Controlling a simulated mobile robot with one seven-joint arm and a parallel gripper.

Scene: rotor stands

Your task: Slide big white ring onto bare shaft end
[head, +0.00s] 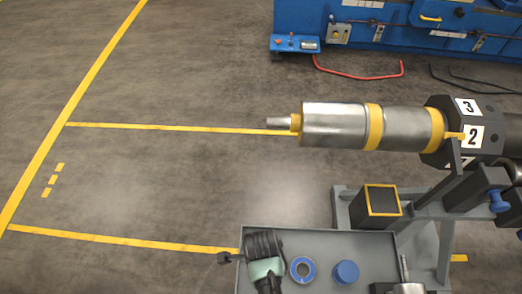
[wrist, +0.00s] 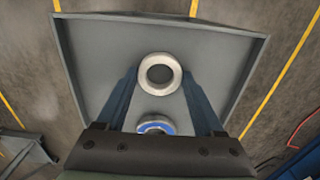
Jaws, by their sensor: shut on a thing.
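The big white ring (wrist: 160,56) is in the wrist view, pale and metallic. My gripper (wrist: 159,76) is shut on it, one blue finger on each side. I cannot tell whether the ring touches the tray below. In the head view my gripper (head: 265,248) hangs over the tray's left part, and its fingers and the ring are hidden under it. The bare shaft end (head: 279,121) is a thin grey stub. It sticks out at the left end of the silver rotor (head: 335,125), above and beyond my gripper.
The grey tray (head: 330,238) holds a blue-rimmed ring (head: 302,259) and a blue round piece (head: 346,272) right of my gripper. The rotor's stand (head: 440,215) with a yellow-edged black box (head: 382,201) is behind the tray. The floor left of the shaft is clear.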

